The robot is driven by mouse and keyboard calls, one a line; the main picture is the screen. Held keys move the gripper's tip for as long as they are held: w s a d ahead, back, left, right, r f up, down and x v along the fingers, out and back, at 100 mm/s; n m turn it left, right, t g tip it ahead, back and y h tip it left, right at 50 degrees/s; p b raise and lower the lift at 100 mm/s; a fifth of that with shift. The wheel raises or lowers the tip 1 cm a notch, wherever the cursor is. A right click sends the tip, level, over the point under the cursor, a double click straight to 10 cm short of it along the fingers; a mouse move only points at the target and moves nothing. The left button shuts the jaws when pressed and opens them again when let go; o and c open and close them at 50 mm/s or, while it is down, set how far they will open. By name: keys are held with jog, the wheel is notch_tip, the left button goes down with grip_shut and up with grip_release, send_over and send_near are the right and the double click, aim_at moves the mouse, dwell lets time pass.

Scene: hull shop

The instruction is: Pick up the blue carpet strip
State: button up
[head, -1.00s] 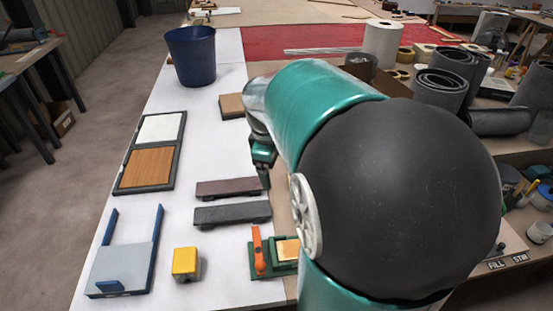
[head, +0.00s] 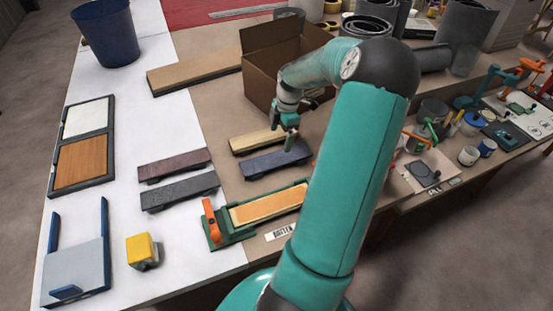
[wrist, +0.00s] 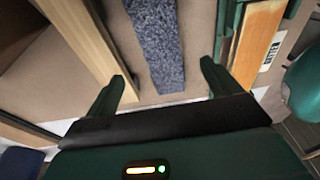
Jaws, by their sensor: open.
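The blue carpet strip (head: 265,164) is a speckled dark-blue bar lying on the tan part of the bench in the head view, between a tan strip (head: 256,141) and a green clamp fixture (head: 222,238). My gripper (head: 289,148) is open and points down over the right part of the blue strip, which it partly covers. In the wrist view the blue strip (wrist: 157,45) runs lengthwise between the two spread fingers of my gripper (wrist: 162,77). The strip's near end shows just beyond the gripper's dark palm. I cannot tell whether the fingers touch it.
A cardboard box (head: 270,75) stands behind the strips. A maroon strip (head: 175,165) and a dark grey strip (head: 180,192) lie left on the white sheet. The fixture holds a wooden plank (head: 268,207) and has an orange handle (head: 210,220). A yellow block (head: 141,250) stands front left.

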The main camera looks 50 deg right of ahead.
aim_at(276, 158)
jog(key=f, duration=0.3)
jog(key=a+f, duration=0.1)
jog(key=f, duration=0.4)
jog(key=shift+w+a+f, duration=0.15)
jog(key=shift+w+f, duration=0.15)
jog(key=shift+f, duration=0.05)
jog(key=c, duration=1.1)
jog(key=shift+r, duration=0.1)
jog(key=shift+r, duration=0.55)
notch_tip(276, 158, up, 2)
jog(key=shift+s+a+r, duration=0.1)
jog(key=shift+r, duration=0.1)
jog(key=s+a+r, duration=0.2)
jog(key=a+r, duration=0.1)
jog(key=a, duration=0.1)
jog(key=s+a+r, duration=0.2)
jog(key=a+r, duration=0.1)
jog(key=a, duration=0.1)
jog(key=s+a+r, duration=0.2)
jog(key=a+r, duration=0.1)
jog(key=a, duration=0.1)
jog(key=shift+a+r, duration=0.15)
jog(key=shift+a, duration=0.05)
